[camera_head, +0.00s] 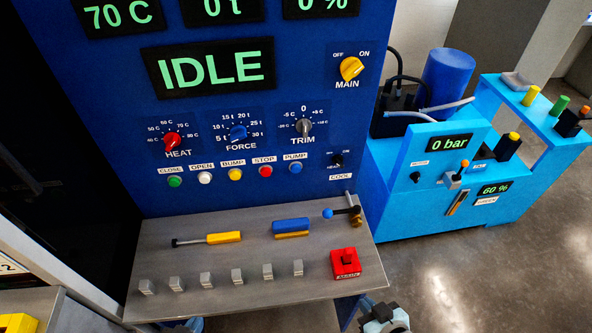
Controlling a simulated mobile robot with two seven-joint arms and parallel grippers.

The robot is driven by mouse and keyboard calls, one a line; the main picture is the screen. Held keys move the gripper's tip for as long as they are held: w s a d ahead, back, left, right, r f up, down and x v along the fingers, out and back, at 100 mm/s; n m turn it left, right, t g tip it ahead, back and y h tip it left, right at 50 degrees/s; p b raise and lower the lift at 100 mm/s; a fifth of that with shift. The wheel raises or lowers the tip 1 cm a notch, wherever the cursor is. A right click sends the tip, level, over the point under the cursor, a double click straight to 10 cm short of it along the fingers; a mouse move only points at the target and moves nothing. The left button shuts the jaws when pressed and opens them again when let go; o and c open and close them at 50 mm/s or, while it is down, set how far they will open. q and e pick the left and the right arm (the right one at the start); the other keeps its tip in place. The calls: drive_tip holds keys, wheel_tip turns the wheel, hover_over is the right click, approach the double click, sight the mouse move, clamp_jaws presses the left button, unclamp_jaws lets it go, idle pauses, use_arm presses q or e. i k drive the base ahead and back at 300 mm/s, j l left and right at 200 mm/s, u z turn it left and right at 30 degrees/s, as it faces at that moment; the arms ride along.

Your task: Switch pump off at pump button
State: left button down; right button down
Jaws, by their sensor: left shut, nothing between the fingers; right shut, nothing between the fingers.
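The pump button (295,168) is a small round blue button at the right end of a row on the blue front panel, under a white PUMP label (295,156). No gripper is near it or covers it. My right gripper (385,318) shows at the bottom edge, below and in front of the grey shelf, partly cut off, shut and empty. Whether the pump is running cannot be told from the button.
The red stop button (266,170) is just left of the pump button; the small COOL switch (337,159) is to its right. A grey shelf (245,265) juts out below, with a yellow-handled tool (222,238), a blue block (291,225) and a red button box (345,262).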

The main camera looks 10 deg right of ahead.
sight(295, 168)
drive_tip(key=k+l+u, duration=0.1)
drive_tip(key=u, duration=0.25)
drive_tip(key=k+l+u, duration=0.1)
drive_tip(key=u, duration=0.3)
drive_tip(key=k+l+u, duration=0.15)
drive_tip(key=u, duration=0.2)
